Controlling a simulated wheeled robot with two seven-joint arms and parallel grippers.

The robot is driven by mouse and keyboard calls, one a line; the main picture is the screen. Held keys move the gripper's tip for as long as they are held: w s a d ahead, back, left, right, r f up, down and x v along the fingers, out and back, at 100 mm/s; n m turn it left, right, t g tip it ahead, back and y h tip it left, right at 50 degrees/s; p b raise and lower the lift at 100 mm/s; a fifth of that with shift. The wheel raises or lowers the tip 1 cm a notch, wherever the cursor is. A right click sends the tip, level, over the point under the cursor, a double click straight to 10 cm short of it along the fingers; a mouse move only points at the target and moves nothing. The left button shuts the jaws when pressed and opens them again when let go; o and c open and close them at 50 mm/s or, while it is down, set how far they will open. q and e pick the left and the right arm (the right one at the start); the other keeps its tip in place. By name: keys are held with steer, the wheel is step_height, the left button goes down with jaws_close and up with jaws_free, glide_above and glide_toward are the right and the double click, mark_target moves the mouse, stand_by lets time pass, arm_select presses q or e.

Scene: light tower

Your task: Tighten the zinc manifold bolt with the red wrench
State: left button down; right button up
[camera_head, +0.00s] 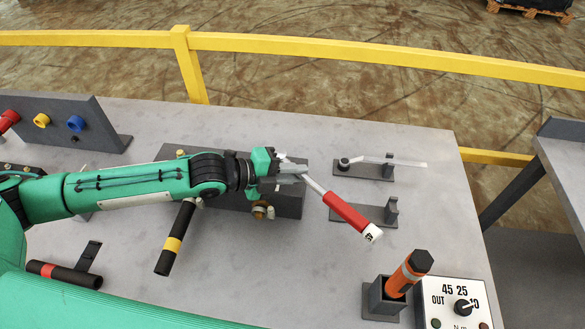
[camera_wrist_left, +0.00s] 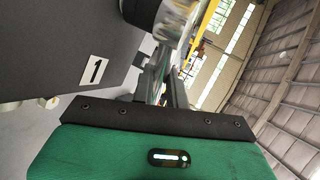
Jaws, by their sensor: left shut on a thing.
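The red wrench (camera_head: 347,211) has a red handle, a white end tag and a silver shaft. It slants from upper left to lower right in the head view. My left gripper (camera_head: 292,173) is shut on its silver shaft, over the right part of the dark manifold block (camera_head: 290,203). The wrench's jaw end is mostly hidden by the gripper. A brass-coloured fitting (camera_head: 259,211) with a pale piece beside it shows at the block's front. I cannot tell which bolt is the zinc one. In the left wrist view the gripper fingers (camera_wrist_left: 160,75) are partly hidden. My right gripper is not in view.
A second, pale wrench (camera_head: 395,161) lies on a grey stand. An emptier stand (camera_head: 365,213) is below it. A yellow-banded black bar (camera_head: 175,238) lies left of the front.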

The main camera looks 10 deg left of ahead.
arm_select(q)
steer(key=shift+w+r+t+p, duration=0.1)
steer(key=shift+t+p, duration=0.3)
steer(key=shift+d+n, duration=0.1)
steer(key=shift+n, duration=0.3)
steer(key=shift+w+d+n+t+y, duration=0.15)
steer(key=shift+w+n+t+y, duration=0.2)
steer(key=shift+n+t, duration=0.2)
steer(key=shift+y, duration=0.25)
steer(key=shift+d+n+t, duration=0.2)
steer(key=shift+n+t, duration=0.05)
steer(key=shift+t, duration=0.1)
steer(key=shift+w+d+n+t+y+p, duration=0.1)
steer(key=shift+w+n+t+y+p, duration=0.2)
steer(key=shift+n+t+y, duration=0.15)
steer(key=shift+w+d+n+t+y+p, duration=0.3)
steer(key=shift+w+n+t+y+p, duration=0.25)
steer(key=shift+n+t+y+p, duration=0.4)
steer(key=shift+w+n+y, duration=0.15)
steer(key=shift+n+y, duration=0.15)
